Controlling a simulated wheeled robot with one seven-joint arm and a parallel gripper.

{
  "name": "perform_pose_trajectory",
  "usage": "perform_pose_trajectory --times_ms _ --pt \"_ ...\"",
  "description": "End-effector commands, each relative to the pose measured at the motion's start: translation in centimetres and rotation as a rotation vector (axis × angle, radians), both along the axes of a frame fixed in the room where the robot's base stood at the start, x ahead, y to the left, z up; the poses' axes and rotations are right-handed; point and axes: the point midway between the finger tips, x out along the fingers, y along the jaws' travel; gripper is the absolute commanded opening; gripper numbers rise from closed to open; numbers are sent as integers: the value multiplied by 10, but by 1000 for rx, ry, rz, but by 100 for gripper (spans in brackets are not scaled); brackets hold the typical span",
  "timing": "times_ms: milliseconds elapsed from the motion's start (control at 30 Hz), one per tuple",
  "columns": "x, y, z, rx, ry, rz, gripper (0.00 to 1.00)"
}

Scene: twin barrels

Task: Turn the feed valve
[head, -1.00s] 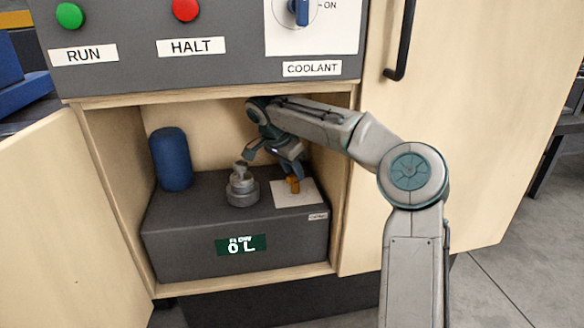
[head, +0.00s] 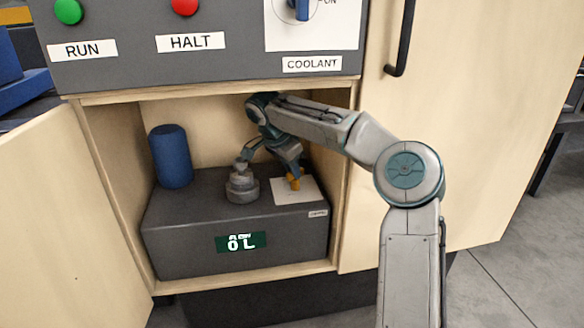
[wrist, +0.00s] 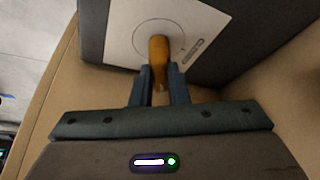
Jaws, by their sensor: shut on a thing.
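The feed valve is an orange handle (head: 294,182) on a white plate (head: 283,194) on top of the dark grey box inside the cabinet. It also shows in the wrist view (wrist: 159,52), in front of a circle drawn on the plate. My gripper (wrist: 161,75) is shut on the orange handle, one finger on each side of it. In the head view my gripper (head: 291,170) reaches down to the handle, and its fingers partly cover it.
A grey stepped metal fitting (head: 242,187) stands on the box left of the plate, close to my arm. A blue cylinder (head: 171,157) stands at the back left. Cabinet walls and the panel above enclose the space; the left door (head: 60,215) is open.

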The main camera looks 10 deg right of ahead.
Motion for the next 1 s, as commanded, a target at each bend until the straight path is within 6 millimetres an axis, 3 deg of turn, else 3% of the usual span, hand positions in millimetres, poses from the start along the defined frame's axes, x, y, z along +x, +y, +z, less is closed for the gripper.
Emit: perform_pose_trajectory --times_ms 600,1000 --pt "4 3 2 1 3 -393 0" --pt "5 3 0 2 2 -486 0"
